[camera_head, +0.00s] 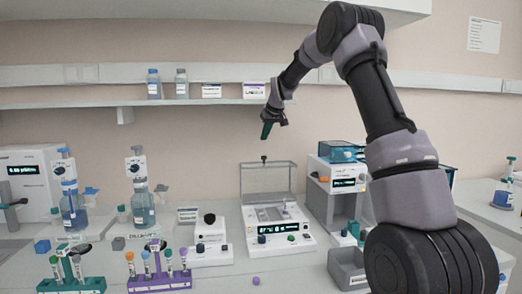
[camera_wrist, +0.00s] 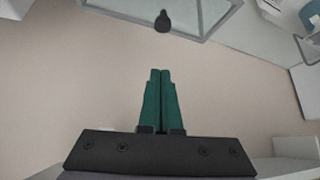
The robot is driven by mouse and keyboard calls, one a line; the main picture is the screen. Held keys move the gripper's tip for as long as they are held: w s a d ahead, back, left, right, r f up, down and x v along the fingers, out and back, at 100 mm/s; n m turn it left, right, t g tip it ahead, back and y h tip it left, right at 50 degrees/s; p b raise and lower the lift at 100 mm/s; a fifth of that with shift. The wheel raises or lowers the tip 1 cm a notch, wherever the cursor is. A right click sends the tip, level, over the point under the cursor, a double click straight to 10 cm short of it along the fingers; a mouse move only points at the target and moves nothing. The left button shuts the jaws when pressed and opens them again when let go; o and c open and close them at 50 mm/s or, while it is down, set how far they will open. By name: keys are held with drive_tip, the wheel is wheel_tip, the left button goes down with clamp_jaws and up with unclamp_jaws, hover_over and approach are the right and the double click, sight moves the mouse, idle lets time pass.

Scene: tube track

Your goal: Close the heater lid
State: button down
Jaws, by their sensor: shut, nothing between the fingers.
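The heater (camera_head: 281,244) is a white unit with a small green-lit display, on the bench in the middle of the head view. Its clear, grey-framed lid (camera_head: 268,181) stands raised, roughly upright, at the back of the unit. A dark knob (camera_head: 264,158) sticks up from the lid's top edge. My gripper (camera_head: 265,132) is shut and empty, its green fingers pointing down above the knob, apart from it. In the wrist view the shut fingers (camera_wrist: 160,72) point toward the knob (camera_wrist: 163,21) and the lid edge (camera_wrist: 130,9), with a gap between.
A white device with a black knob (camera_head: 210,248) stands left of the heater. A blue-topped unit (camera_head: 342,180) stands to the right, with a grey bin (camera_head: 347,268) in front. Tube racks (camera_head: 160,283) stand at front left. A shelf (camera_head: 210,101) runs along the wall behind.

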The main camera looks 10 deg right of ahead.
drive_tip(key=x, duration=0.2)
drive_tip(key=s+x, duration=0.1)
drive_tip(key=x, duration=0.2)
drive_tip(key=f+x, duration=0.1)
drive_tip(key=x, duration=0.2)
drive_tip(key=shift+s+d+f, duration=0.2)
drive_tip(key=shift+s+d, duration=0.15)
drive_tip(key=shift+s, duration=0.45)
